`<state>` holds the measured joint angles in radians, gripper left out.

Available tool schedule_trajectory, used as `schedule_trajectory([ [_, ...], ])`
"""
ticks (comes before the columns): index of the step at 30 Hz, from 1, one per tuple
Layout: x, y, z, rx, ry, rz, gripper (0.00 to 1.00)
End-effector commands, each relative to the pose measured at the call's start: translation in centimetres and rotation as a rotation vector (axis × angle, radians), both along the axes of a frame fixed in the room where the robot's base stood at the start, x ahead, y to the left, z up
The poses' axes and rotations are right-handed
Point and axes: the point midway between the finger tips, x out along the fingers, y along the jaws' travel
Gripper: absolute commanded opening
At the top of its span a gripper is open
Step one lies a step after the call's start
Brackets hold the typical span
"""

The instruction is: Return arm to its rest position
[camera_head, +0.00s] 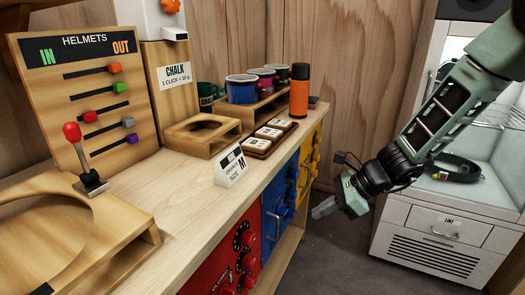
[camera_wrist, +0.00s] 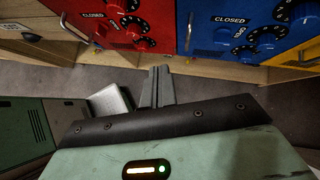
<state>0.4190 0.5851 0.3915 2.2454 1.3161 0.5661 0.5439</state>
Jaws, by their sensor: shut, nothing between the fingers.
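My gripper (camera_head: 325,208) hangs at the end of my green arm on the right in the head view, in front of the workbench and apart from it. It points down and to the left over the dark floor. In the wrist view its fingers (camera_wrist: 157,88) are together and empty, with the red and blue boxes beyond them.
The wooden bench (camera_head: 200,185) carries a helmets panel (camera_head: 90,95), a chalk dispenser (camera_head: 172,85), several tubs and an orange bottle (camera_head: 299,90). Red (camera_head: 225,262), blue (camera_head: 280,200) and yellow (camera_head: 309,160) boxes sit beneath. A white cabinet (camera_head: 440,235) stands at right. Floor between is clear.

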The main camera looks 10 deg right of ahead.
Motion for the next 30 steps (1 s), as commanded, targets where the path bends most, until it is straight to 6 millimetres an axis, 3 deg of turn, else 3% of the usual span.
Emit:
schedule_trajectory([
  [5,-4.7,4.9,5.0,-0.108,-0.145,0.382,0.0],
  [9,-12.1,9.0,10.4,-0.253,-0.363,0.946,0.0],
  [12,-17.3,10.0,13.6,-0.346,-0.522,1.359,0.0],
  [16,-22.1,9.6,16.8,-0.45,-0.702,1.827,0.0],
  [22,-25.2,8.3,19.5,-0.55,-0.864,2.259,0.0],
  [30,-25.6,7.9,19.7,-0.572,-0.893,2.35,0.0],
])
